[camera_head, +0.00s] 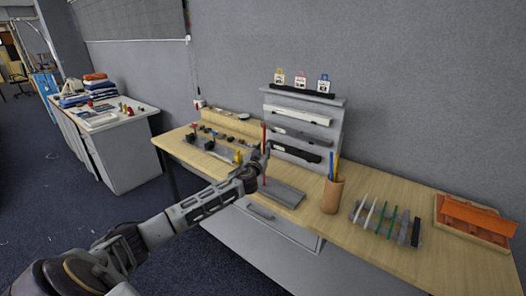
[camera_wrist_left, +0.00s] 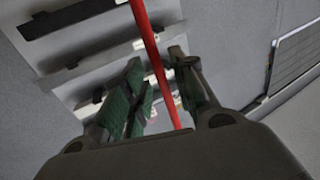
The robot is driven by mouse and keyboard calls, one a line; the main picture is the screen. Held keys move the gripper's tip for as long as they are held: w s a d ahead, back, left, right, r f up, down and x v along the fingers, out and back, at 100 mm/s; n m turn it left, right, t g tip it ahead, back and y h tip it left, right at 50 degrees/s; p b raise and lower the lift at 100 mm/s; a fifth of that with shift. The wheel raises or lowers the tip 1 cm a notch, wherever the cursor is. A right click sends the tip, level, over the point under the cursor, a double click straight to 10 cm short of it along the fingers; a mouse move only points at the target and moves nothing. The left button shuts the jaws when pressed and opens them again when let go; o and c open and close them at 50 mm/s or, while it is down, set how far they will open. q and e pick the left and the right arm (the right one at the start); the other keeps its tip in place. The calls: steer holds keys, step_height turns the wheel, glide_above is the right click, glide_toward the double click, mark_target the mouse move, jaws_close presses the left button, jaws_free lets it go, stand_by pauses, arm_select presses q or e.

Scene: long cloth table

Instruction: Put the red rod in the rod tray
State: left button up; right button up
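The red rod (camera_head: 264,133) is upright at my left gripper (camera_head: 264,151) in the head view. Its lower part shows below the gripper, over a grey flat tray (camera_head: 287,196); whether it touches the tray is unclear. In the left wrist view the red rod (camera_wrist_left: 150,45) runs tilted between the green-padded fingers of my left gripper (camera_wrist_left: 160,75), which look closed in on it; the exact pad contact is hard to see. I cannot tell whether this grey tray is the rod tray. My right gripper is out of view.
A pen cup (camera_head: 332,196) stands right of the grey tray. Further right are a rack (camera_head: 378,222) with several slim pieces and a wooden tray (camera_head: 470,232) with an orange piece. A stepped grey shelf (camera_head: 303,122) rises behind. Small parts lie to the left.

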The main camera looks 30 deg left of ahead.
arm_select(q)
steer(key=shift+r, duration=0.15)
stand_by(0.4)
steer(key=shift+v, duration=2.1)
steer(key=b+v, duration=0.1)
steer(key=v, duration=0.6)
steer(key=shift+s+b, duration=0.35)
steer(key=shift+b, duration=0.05)
steer(key=shift+d+r, duration=0.1)
steer(key=shift+d, duration=0.05)
